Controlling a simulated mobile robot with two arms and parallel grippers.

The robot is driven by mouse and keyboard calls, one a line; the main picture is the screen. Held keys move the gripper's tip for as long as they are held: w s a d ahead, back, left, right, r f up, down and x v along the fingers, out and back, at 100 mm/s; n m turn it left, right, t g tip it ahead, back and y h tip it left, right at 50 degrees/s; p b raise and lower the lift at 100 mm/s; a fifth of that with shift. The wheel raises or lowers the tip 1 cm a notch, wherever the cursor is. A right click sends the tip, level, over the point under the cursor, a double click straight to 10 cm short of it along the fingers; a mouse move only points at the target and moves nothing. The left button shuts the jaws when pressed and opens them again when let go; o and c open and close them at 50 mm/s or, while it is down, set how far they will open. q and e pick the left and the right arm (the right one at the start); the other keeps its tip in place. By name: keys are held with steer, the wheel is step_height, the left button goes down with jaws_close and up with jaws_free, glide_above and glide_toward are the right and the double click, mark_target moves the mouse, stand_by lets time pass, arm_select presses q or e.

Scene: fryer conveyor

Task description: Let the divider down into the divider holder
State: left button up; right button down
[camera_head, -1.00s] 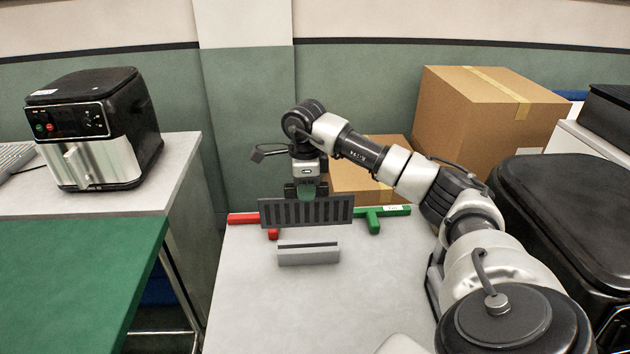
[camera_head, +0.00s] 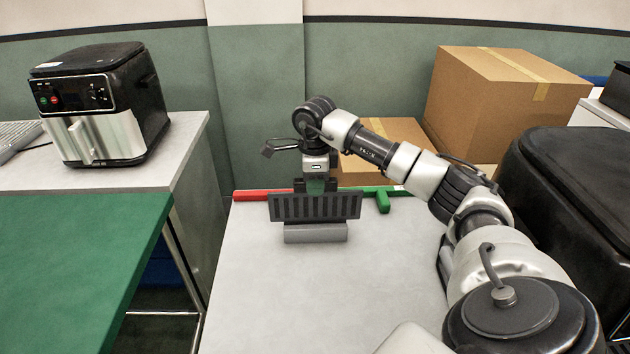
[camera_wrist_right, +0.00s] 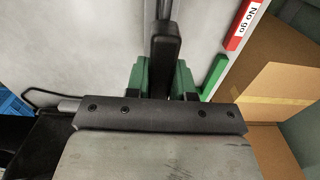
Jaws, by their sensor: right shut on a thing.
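The divider (camera_head: 315,207) is a dark grey plate with a row of upright slots. My right gripper (camera_head: 316,186) is shut on its upper edge and holds it upright and level. In the right wrist view, the green fingers (camera_wrist_right: 163,78) flank the dark divider (camera_wrist_right: 166,45), seen from above. My left gripper is not in view.
A red bar (camera_head: 262,195) and a green T-shaped piece (camera_head: 383,200) lie behind the divider on the white table (camera_head: 300,300). Cardboard boxes (camera_head: 490,110) stand at the back right. An air fryer (camera_head: 100,105) is at the left. The table's front is clear.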

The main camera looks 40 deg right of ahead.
steer(key=shift+f+b, duration=0.95)
steer(key=shift+f, duration=0.45)
steer(key=shift+f+b, duration=0.6)
steer(key=shift+f, duration=0.5)
steer(key=c, duration=0.9)
jaws_free()
step_height(320, 180, up, 11)
steer(key=shift+f, duration=0.1)
